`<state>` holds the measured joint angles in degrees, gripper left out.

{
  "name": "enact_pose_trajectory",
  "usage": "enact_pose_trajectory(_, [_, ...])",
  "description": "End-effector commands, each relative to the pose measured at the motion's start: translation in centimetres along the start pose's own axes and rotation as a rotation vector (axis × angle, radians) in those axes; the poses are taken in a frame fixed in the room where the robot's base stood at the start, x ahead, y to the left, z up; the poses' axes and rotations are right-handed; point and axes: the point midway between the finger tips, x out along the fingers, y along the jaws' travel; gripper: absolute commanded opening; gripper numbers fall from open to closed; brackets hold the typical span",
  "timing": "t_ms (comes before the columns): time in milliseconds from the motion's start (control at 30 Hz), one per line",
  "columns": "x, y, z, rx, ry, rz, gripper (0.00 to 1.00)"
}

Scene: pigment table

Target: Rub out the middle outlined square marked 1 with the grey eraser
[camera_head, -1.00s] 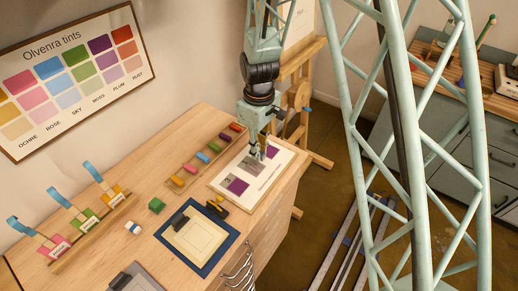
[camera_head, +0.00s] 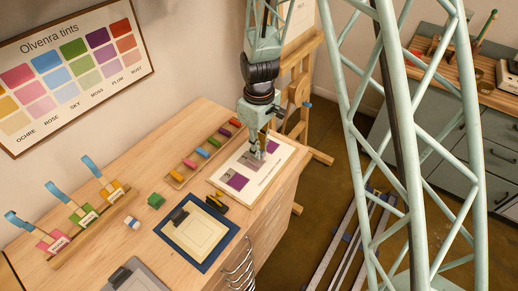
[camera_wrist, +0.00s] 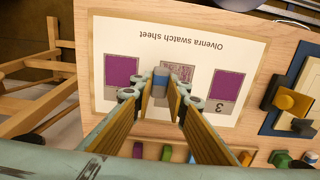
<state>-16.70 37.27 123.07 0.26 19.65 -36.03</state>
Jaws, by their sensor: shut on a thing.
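The swatch sheet (camera_head: 262,190), a white sheet with purple squares, lies flat at the table's right end. The wrist view shows it upside down (camera_wrist: 240,42). Its middle outlined square (camera_wrist: 178,68) holds mottled grey-purple marks, between two purple squares (camera_wrist: 121,71) (camera_wrist: 228,84). A "3" shows by the right one; the middle square's mark is hidden behind my fingers. My gripper (camera_head: 260,155) is over the sheet, shut on the grey eraser (camera_wrist: 160,74), which has a blue band. The eraser's end overlaps the middle square's left side; contact with the paper cannot be told.
A tray of coloured sticks (camera_head: 203,153) lies behind the sheet. A dark blue board (camera_head: 200,233) with a black clip, a green block (camera_head: 155,201) and a white-and-blue block (camera_head: 132,222) lie to the left. An easel (camera_head: 305,90) stands beyond.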

Motion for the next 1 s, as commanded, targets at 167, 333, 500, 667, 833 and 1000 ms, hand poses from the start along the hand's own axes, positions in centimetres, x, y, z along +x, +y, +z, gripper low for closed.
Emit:
enact_pose_trajectory(167, [0.1, 0.0, 0.0, 0.000, 0.000, 0.000, 0.06])
enact_pose_trajectory(333, [0.2, 0.0, 0.0, 0.000, 0.000, 0.000, 0.06])
enact_pose_trajectory(500, [0.5, 0.0, 0.0, 0.000, 0.000, 0.000, 0.06])
enact_pose_trajectory(667, [0.7, 0.0, 0.0, 0.000, 0.000, 0.000, 0.06])
enact_pose_trajectory(833, [0.9, 0.0, 0.0, 0.000, 0.000, 0.000, 0.06])
enact_pose_trajectory(1000, [1.1, 0.0, 0.0, 0.000, 0.000, 0.000, 0.06])
